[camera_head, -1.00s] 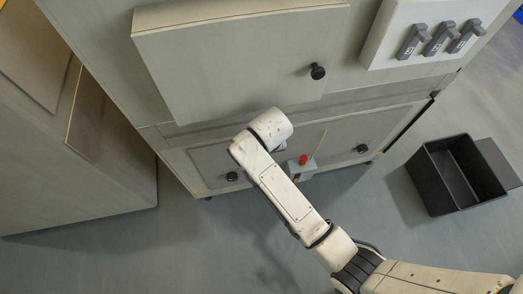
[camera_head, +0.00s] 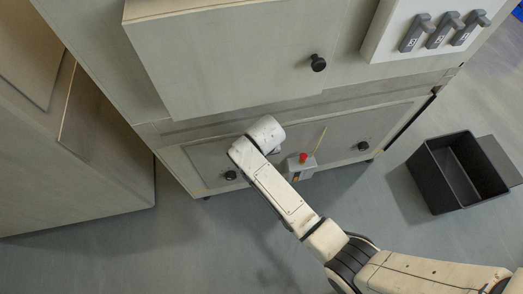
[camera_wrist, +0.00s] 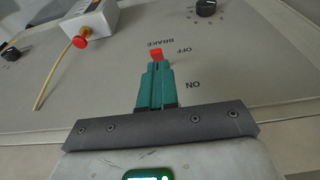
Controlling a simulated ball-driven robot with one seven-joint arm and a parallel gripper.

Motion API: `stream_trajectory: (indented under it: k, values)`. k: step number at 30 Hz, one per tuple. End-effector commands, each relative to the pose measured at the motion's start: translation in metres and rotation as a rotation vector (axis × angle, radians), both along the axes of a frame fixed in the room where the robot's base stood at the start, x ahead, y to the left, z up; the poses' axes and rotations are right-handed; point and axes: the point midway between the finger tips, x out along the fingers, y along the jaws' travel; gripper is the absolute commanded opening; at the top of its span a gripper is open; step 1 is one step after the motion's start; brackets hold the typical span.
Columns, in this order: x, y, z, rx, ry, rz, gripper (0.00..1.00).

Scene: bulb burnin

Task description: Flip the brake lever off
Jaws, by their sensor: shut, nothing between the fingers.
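The brake lever (camera_wrist: 155,54) shows in the wrist view as a red tip just beyond my fingertips, on a grey panel (camera_wrist: 120,85). The rest of the lever is hidden behind the fingers. The printed words BRAKE, OFF and ON appear upside down; the red tip is about level with OFF, and ON is nearer to me. My gripper (camera_wrist: 157,68) has its teal fingers together, with nothing between them. The fingertips are at or very close to the red tip; contact cannot be told. In the head view my arm hides the gripper and lever.
A white box (camera_wrist: 100,17) with a red button (camera_wrist: 80,41) and a thin yellow rod (camera_wrist: 50,75) are at the left in the wrist view. A black knob (camera_wrist: 206,8) is at upper right. A black bin (camera_head: 456,172) stands on the floor at right in the head view.

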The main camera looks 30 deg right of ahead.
Motion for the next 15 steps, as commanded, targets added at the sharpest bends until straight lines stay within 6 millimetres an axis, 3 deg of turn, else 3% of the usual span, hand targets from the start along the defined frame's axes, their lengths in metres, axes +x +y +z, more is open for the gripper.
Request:
stream_trajectory:
  k: [4,15]
  values:
    - [0.0030,-0.0011,-0.0135,-0.001,0.001,0.000,0.00]
    - [0.0043,-0.0012,-0.0162,0.000,-0.001,0.000,0.00]
